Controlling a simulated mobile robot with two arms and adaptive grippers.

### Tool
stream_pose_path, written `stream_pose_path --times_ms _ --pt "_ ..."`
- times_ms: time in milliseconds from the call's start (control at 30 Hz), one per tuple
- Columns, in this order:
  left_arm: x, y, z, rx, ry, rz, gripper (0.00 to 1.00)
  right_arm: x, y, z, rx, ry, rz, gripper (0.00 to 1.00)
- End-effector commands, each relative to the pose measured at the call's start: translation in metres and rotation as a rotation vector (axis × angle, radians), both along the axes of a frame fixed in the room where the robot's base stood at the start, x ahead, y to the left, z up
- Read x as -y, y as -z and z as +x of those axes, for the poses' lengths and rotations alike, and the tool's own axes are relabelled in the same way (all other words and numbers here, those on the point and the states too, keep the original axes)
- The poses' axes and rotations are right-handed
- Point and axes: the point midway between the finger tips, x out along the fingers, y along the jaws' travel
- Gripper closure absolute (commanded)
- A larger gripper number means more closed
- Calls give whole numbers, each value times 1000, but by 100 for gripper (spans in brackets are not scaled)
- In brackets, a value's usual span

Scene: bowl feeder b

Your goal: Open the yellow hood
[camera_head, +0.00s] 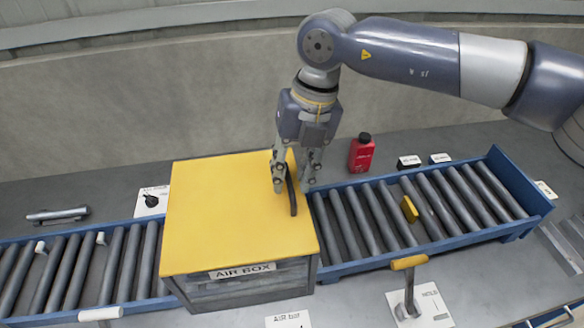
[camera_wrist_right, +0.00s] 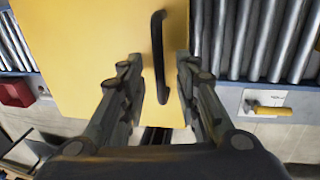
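The yellow hood (camera_head: 225,215) is a flat-topped box cover across the conveyor, with an "AIR BOX" label on its front edge. It looks closed. Its black bar handle (camera_head: 292,192) stands near the right edge of the top. My right gripper (camera_head: 292,186) is over the handle, fingers pointing down. In the right wrist view the handle (camera_wrist_right: 159,58) runs up between the two spread fingertips (camera_wrist_right: 160,85), with visible gaps on both sides. The right gripper is open. The yellow surface (camera_wrist_right: 90,60) also fills the middle of that view. My left gripper is out of view.
A blue-framed roller conveyor (camera_head: 425,262) runs out on both sides of the hood. A red bottle (camera_head: 361,155) stands behind it. A yellow-handled lever (camera_head: 409,264) is in front, a black knob (camera_head: 151,201) behind left. A yellow piece (camera_head: 409,209) lies on the rollers.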

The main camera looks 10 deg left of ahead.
Motion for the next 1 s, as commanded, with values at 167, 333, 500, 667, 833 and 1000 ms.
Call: stream_pose_path --times_ms 167,333,500,667,833,1000 --pt "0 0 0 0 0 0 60 0 0 0 0 0 0 70" --pt "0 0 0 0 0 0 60 0 0 0 0 -1 0 100" --pt "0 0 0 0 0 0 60 0 0 0 1 0 0 100" --pt "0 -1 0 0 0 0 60 -1 -5 0 7 -2 -11 100" --pt "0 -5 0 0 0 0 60 -5 -19 -1 30 -2 -62 100" --pt "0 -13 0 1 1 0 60 -11 -45 -2 56 0 -127 100"
